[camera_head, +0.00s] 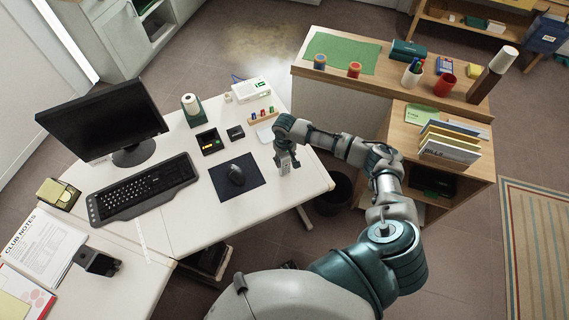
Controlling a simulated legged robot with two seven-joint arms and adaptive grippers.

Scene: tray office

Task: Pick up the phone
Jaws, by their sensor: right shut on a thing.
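My right gripper (286,163) points down over the right part of the white desk, to the right of the black mouse mat. It is shut on a small, slim greyish thing, apparently the phone, mostly hidden by the fingers. I cannot tell whether that thing touches the desk. My left gripper is not in view.
A mouse (236,175) lies on its mat (250,163), beside the keyboard (143,187) and monitor (102,120). Behind are a dark device with a small screen (209,141), a small black box (236,133) and a wooden rack (263,116). A shelf unit (470,165) stands right.

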